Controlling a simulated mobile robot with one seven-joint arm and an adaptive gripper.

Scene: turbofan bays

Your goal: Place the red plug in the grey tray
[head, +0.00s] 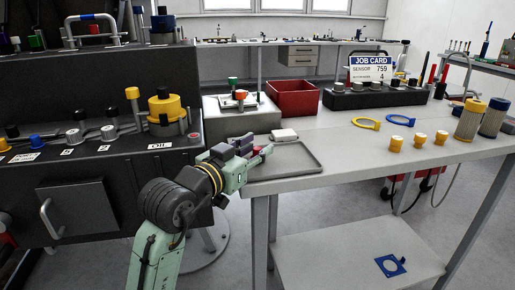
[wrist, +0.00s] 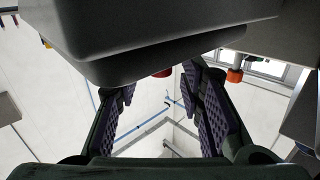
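My gripper (head: 258,150) is at the tray's left back corner. In the wrist view the two purple-padded fingers of my gripper (wrist: 164,105) stand apart with an open gap between them. A small red piece (head: 267,149), possibly the red plug, shows by the fingertips. A red end (wrist: 162,72) peeks out under a dark block beyond the gap in the wrist view; I cannot tell if it is the same piece.
A pale box (head: 240,116) with green and orange-red caps stands behind the gripper. A red bin (head: 293,98) and a black block with knobs (head: 375,97) stand behind the tray. A dark console (head: 90,160) fills the left.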

